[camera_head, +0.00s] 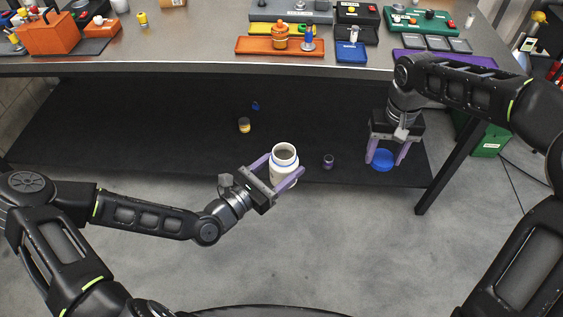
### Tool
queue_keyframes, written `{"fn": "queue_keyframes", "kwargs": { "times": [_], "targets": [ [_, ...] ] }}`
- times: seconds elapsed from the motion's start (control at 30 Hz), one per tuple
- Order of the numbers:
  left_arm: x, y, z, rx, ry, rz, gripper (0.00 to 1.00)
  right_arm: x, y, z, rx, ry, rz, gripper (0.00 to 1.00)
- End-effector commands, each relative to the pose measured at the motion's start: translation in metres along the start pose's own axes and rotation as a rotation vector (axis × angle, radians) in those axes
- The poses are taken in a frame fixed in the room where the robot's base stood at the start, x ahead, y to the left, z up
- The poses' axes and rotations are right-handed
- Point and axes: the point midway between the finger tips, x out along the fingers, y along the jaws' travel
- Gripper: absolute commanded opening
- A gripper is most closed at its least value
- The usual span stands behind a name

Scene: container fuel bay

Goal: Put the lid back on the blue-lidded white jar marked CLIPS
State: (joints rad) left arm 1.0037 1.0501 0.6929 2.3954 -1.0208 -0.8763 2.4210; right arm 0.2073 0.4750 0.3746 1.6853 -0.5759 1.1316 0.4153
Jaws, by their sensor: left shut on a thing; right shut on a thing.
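The blue lid (382,160) is between the fingertips of my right gripper (385,157), which points down. The lid is to the right of the jar and apart from it. The CLIPS marking cannot be read from here.
The grey table (200,66) across the back holds an orange tray (252,46), an orange caddy (52,35) and several devices. Small jars (244,125) and (328,161) a purple one show against the dark mat (150,120) below. A table leg (450,170) stands at the right.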

Motion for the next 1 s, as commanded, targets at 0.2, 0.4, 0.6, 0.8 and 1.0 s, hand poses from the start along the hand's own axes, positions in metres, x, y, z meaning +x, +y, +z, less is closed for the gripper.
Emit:
{"fn": "queue_keyframes", "kwargs": {
  "times": [0.2, 0.4, 0.6, 0.8, 1.0],
  "targets": [
    [0.000, 0.000, 0.001, 0.001, -0.002, 0.000, 0.00, -0.006, -0.014, -0.003, -0.031, 0.002, -0.002, 0.17],
    [0.000, 0.000, 0.001, 0.001, -0.002, 0.001, 0.00, -0.025, -0.057, -0.009, -0.130, 0.003, -0.007, 0.17],
    [0.000, 0.000, 0.001, 0.001, -0.003, 0.001, 0.00, -0.054, -0.125, -0.006, -0.281, 0.004, -0.011, 0.17],
    [0.000, 0.000, 0.001, 0.001, -0.003, 0.001, 0.00, -0.083, -0.189, 0.008, -0.432, 0.005, -0.008, 0.17],
    [0.000, 0.000, 0.001, 0.001, -0.003, 0.001, 0.00, -0.101, -0.228, 0.022, -0.527, 0.006, -0.005, 0.17]
  ]
}}
